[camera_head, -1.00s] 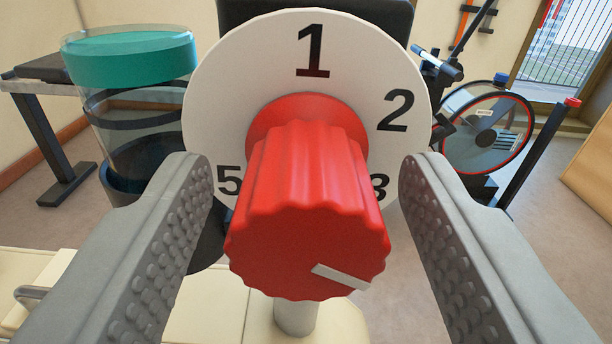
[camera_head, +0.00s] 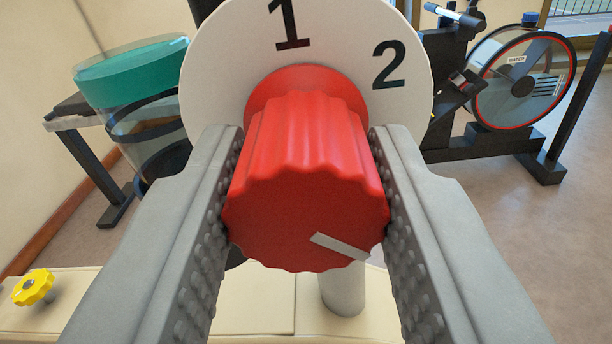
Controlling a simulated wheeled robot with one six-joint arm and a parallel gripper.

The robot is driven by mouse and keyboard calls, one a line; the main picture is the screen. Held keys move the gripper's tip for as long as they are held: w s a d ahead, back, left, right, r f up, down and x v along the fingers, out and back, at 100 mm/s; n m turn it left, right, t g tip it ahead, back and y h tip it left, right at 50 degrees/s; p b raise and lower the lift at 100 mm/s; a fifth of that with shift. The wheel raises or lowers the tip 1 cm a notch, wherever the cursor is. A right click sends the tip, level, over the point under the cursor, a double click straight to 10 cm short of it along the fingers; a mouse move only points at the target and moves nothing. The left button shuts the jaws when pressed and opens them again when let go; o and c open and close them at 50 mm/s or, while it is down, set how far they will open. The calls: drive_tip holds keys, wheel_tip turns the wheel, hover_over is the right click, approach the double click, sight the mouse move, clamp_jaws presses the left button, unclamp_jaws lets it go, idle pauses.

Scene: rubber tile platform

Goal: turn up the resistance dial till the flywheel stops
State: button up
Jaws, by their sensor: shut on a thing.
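The red ribbed resistance dial (camera_head: 305,170) stands out from a white numbered disc (camera_head: 225,75) in the middle of the view. The 1 and 2 show on the disc; its lower numbers are hidden behind the dial and my fingers. The white pointer mark on the dial's face lies toward the lower right. My gripper (camera_head: 306,215) is shut on the dial, one grey studded finger against each side. The flywheel (camera_head: 515,85), a clear drum with a red rim and a WATER label, is at the upper right; whether it is spinning I cannot tell.
A yellow knob (camera_head: 34,287) sits on the cream surface (camera_head: 270,310) at the lower left. Floor is clear at the right.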

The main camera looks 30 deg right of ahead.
drive_tip(key=m, duration=0.9)
idle(0.5)
drive_tip(key=o, duration=1)
drive_tip(key=shift+s, duration=0.1)
drive_tip(key=v, duration=1.7)
drive_tip(key=shift+a, duration=0.2)
drive_tip(key=shift+s, duration=0.1)
